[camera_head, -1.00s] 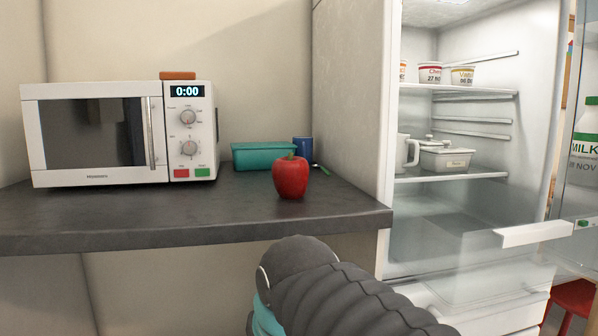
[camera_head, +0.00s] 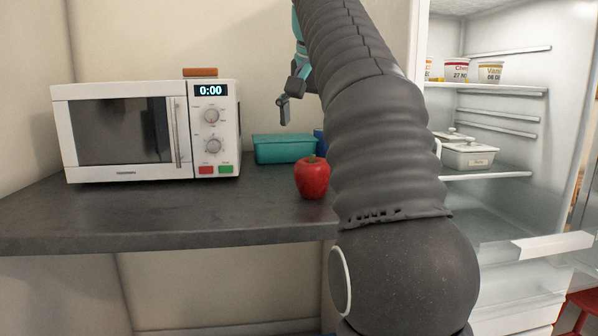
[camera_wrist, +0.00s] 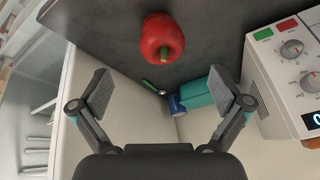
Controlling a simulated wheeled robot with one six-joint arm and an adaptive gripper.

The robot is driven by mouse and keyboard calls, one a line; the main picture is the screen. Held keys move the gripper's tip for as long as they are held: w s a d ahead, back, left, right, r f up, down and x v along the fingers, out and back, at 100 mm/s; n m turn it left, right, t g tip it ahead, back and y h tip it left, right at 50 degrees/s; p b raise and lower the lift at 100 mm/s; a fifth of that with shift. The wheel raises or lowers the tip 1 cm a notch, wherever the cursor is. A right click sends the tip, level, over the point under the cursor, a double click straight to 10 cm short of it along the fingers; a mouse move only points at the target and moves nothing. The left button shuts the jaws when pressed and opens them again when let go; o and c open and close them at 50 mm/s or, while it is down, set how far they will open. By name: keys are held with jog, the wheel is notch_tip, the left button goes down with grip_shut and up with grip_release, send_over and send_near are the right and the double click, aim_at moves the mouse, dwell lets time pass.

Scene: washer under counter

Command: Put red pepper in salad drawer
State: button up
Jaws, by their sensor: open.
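The red pepper (camera_head: 312,177) stands upright on the dark counter, right of the microwave and in front of the teal box. In the wrist view the red pepper (camera_wrist: 161,38) is ahead of the fingers, between their lines and apart from them. My gripper (camera_wrist: 167,92) is open and empty. In the head view one finger of my gripper (camera_head: 284,108) shows above the counter, the rest hidden by my arm. The fridge (camera_head: 490,205) at the right is open. A clear drawer front (camera_head: 535,248) shows low in it, pulled partly out; its inside is mostly hidden.
The microwave (camera_head: 145,130) stands on the left of the counter (camera_head: 130,215), with an orange-brown item (camera_head: 200,72) on top. A teal box (camera_head: 283,149) and a blue mug (camera_head: 319,141) sit behind the pepper. A green-handled utensil (camera_wrist: 153,86) lies nearby. Fridge shelves hold tubs and a lidded container (camera_head: 468,155).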

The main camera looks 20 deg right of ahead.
aim_at(312, 162)
jog(key=b+x, duration=0.1)
jog(key=x, duration=0.1)
jog(key=b+x, duration=0.1)
jog(key=x, duration=0.2)
jog(key=b+x, duration=0.1)
jog(key=x, duration=0.1)
jog(key=shift+w+d, duration=0.3)
jog(key=shift+d, duration=0.1)
jog(key=shift+w+r+b+x, duration=0.15)
jog(key=shift+b+x, duration=0.1)
jog(key=shift+x, duration=0.75)
jog(key=shift+w+b+x, duration=0.15)
jog(key=shift+b+x, duration=0.15)
jog(key=shift+x, duration=0.7)
jog(key=shift+w+r+b+x, duration=0.1)
jog(key=shift+w+b+x, duration=0.15)
jog(key=shift+x, duration=0.7)
jog(key=shift+d, duration=0.15)
jog(key=c, duration=1.2)
notch_tip(312, 162, up, 9)
jog(key=p, duration=0.5)
jog(key=shift+f, duration=0.25)
jog(key=shift+r, duration=0.75)
